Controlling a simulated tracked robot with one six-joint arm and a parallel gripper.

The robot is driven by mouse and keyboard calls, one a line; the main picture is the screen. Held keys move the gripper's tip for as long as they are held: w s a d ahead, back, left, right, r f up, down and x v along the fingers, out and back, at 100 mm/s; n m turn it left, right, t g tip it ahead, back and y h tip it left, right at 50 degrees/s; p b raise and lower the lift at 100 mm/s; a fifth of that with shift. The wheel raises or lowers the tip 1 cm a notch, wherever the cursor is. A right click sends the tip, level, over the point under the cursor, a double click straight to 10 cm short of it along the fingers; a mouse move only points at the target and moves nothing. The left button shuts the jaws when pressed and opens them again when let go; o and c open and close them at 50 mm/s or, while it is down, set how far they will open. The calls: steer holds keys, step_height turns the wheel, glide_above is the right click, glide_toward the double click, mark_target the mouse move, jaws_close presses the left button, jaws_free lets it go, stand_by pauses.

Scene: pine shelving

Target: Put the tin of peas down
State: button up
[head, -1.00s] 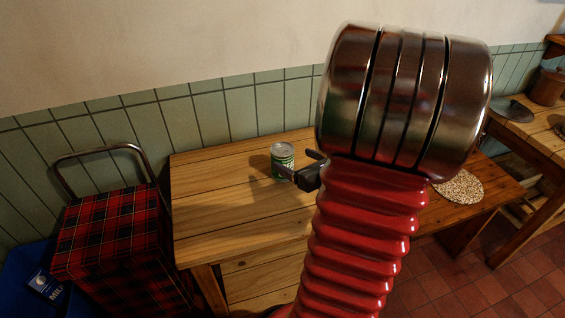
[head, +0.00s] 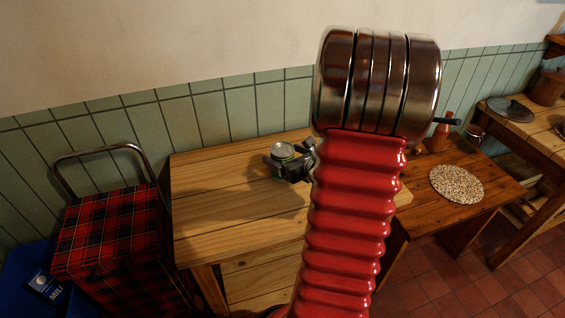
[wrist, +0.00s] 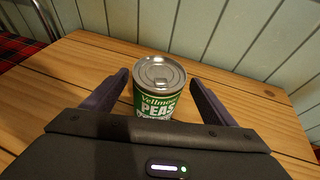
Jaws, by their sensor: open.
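The tin of peas (head: 281,151) stands upright on the pine table (head: 215,215), near its back edge. It is a silver-topped can with a green label; the word PEAS reads on the tin (wrist: 158,88) in the wrist view. My gripper (head: 280,160) is at the tin from the right in the head view. In the wrist view my gripper (wrist: 159,85) is open, with one dark finger on each side of the tin and a visible gap on both sides. The lower part of the tin is hidden behind the gripper's body.
A red tartan trolley (head: 110,225) with a metal handle stands left of the table. The front of the pine table is clear.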

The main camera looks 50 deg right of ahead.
steer(key=shift+x, duration=2.5)
steer(key=shift+a, duration=0.15)
steer(key=shift+c, duration=0.5)
steer(key=c, duration=1.5)
steer(key=shift+c, duration=0.2)
steer(key=shift+r, duration=0.1)
steer(key=shift+r, duration=4.95)
